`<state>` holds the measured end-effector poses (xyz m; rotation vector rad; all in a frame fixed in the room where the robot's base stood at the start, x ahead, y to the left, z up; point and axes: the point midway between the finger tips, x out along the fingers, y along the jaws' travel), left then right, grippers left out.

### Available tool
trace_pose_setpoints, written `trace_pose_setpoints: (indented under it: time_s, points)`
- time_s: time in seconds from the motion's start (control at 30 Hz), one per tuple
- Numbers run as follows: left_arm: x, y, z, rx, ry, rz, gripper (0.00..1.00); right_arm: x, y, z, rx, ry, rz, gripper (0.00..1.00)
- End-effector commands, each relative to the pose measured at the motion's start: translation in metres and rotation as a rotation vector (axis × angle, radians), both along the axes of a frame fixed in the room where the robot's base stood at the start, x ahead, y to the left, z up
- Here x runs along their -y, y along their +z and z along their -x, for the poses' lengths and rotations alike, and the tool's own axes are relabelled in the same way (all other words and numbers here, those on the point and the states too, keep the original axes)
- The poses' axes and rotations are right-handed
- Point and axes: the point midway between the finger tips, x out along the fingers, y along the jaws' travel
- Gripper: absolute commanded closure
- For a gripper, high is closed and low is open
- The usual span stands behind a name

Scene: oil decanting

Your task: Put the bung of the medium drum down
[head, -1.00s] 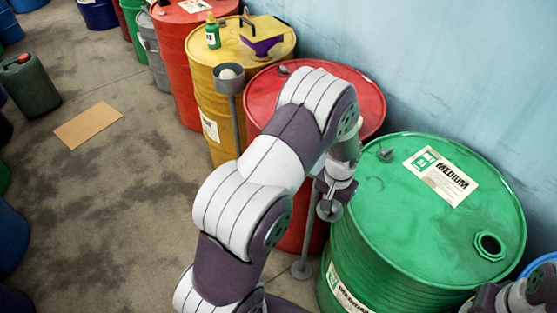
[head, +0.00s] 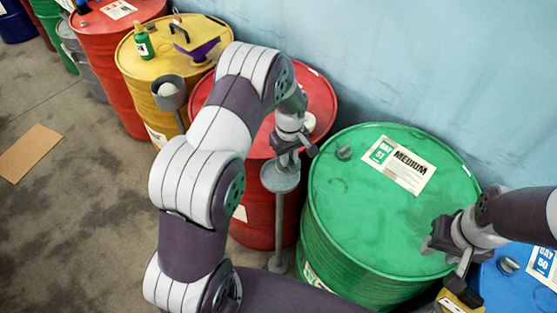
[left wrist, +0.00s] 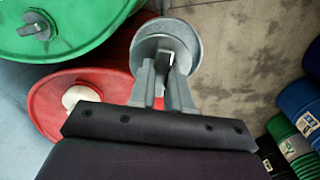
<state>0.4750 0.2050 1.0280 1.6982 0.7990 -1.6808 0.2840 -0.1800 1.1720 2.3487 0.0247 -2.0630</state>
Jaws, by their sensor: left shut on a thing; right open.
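The medium drum (head: 340,205) is green, with a "MEDIUM" label on its lid; its large opening does not show now. My left gripper (head: 287,160) is shut just over the dish (head: 268,178) of a thin grey stand beside this drum. In the left wrist view its fingertips (left wrist: 166,65) are at the grey dish (left wrist: 190,32). The bung is mostly hidden between the fingers, and I cannot tell whether it touches the dish. My right gripper (head: 440,245) is open and looks empty, above the drum lid's near right part.
A small grey plug (head: 344,152) sits on the green lid. A red drum (head: 225,95) stands behind the stand, and a yellow drum (head: 140,75) bears a green bottle and a purple funnel. A blue drum (head: 515,290) is at the lower right. Floor at left is mostly clear.

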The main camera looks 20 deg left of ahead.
Motion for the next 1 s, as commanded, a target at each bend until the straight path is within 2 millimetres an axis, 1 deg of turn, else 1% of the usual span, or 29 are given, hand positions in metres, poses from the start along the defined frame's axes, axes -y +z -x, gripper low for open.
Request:
trace_pose_setpoints:
  time_s: [0.03,0.1,0.2,0.27,0.33,0.43,0.5,0.67,0.8,0.83,0.87,0.9,1.0]
  points:
    - [-0.011,-0.001,0.003,-0.002,0.004,0.001,1.0,0.0,0.01,0.0,0.0,0.0,0.0,0.57]
    - [-0.022,-0.01,0.005,-0.001,0.002,0.001,1.0,0.0,0.013,0.0,-0.001,0.0,0.0,0.57]
    - [-0.03,-0.018,0.007,0.0,0.0,0.0,1.0,0.0,0.016,0.0,-0.001,0.0,0.0,0.57]
    - [-0.031,-0.027,0.007,-0.001,-0.001,0.0,1.0,0.0,0.022,0.0,-0.001,0.0,0.0,0.57]
    - [-0.03,-0.041,0.008,-0.003,-0.002,0.0,1.0,0.0,0.029,0.0,0.0,0.0,0.0,0.57]
    - [-0.03,-0.055,0.006,0.0,-0.002,0.0,1.0,0.0,0.033,0.0,0.0,0.0,0.0,0.57]
    - [-0.03,-0.059,0.006,0.001,-0.002,0.0,1.0,0.0,0.032,0.0,0.0,0.0,0.0,0.57]
    - [-0.03,-0.06,0.006,0.002,-0.002,0.0,1.0,0.0,0.03,0.0,-0.001,0.0,0.0,0.57]
    - [-0.03,-0.064,0.006,0.001,-0.002,0.0,1.0,0.0,0.026,0.0,-0.001,0.0,0.0,0.57]
    - [-0.03,-0.063,0.006,0.001,-0.002,0.0,0.73,0.0,0.027,0.0,-0.001,0.0,0.0,0.57]
    - [-0.03,-0.062,0.006,0.001,-0.002,0.0,0.63,0.0,0.028,0.0,-0.001,0.0,0.0,0.57]
    - [-0.03,-0.062,0.006,0.001,-0.002,0.0,0.57,0.0,0.028,0.0,-0.001,0.0,0.0,0.57]
    - [-0.03,-0.062,0.006,0.001,-0.002,0.0,0.57,0.0,0.028,0.0,0.0,0.0,0.0,0.57]
